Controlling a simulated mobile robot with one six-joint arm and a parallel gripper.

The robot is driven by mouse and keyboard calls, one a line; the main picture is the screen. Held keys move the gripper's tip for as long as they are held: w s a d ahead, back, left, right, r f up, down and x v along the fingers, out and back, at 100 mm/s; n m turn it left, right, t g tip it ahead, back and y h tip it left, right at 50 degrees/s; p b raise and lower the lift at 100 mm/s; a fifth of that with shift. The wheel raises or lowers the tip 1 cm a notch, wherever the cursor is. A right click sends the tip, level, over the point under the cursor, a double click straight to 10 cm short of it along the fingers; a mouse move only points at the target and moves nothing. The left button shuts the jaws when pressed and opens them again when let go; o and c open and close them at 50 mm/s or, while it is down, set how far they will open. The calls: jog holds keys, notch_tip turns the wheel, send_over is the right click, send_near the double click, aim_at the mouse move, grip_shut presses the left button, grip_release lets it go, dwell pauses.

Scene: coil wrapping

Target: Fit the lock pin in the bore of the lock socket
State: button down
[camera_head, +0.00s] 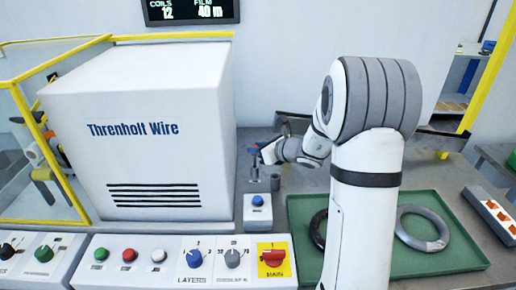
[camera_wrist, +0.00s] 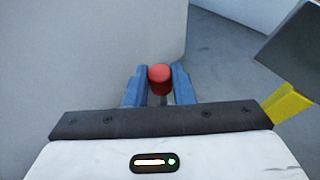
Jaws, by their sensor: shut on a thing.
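My gripper (camera_head: 256,149) is at the machine's right side in the head view, above the bench. In the wrist view my gripper (camera_wrist: 158,82) has its two blue fingers closed on the lock pin (camera_wrist: 160,76), whose round red head shows between them. A dark shank shows just below the head; the tip is hidden. No bore is visible, nor whether the pin is in one.
The white machine housing (camera_head: 160,130) stands close to the left of my gripper. A blue-button box (camera_head: 257,201) is in front. A green tray (camera_head: 455,262) holds a grey coil (camera_head: 422,222) and a dark coil (camera_head: 318,229). A control panel (camera_head: 180,280) runs along the front.

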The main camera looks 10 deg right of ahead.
jog(key=shift+f+b, duration=2.25)
jog(key=shift+f, duration=0.2)
jog(key=c, duration=1.1)
grip_release()
jog(key=shift+c, duration=0.2)
jog(key=shift+s+r, duration=0.1)
jog(key=v, duration=0.7)
jog(key=shift+s+d+p, duration=0.2)
jog(key=shift+p, duration=0.25)
jog(key=shift+r, duration=0.1)
jog(key=s+a+r+n+g+p, duration=0.3)
jog(key=s+a+r+n, duration=0.15)
jog(key=s+n, duration=0.25)
jog(key=s+a+r+n+g+p, duration=0.35)
jog(key=s+a+n, duration=0.25)
jog(key=s+n, duration=0.2)
jog(key=s+d+r+n+g+h+p, duration=0.1)
jog(key=s+d+r+n+h+p, duration=0.1)
jog(key=s+n, duration=0.4)
jog(key=s+d+r+n+g+h+p, duration=0.1)
jog(key=s+d+r+n+h+p, duration=0.2)
jog(key=s+n+h, duration=0.2)
jog(key=s+n, duration=0.2)
jog(key=n, duration=0.1)
jog(key=shift+s+d+r+p, duration=0.2)
jog(key=shift+d+p, duration=0.05)
jog(key=shift+p, duration=0.15)
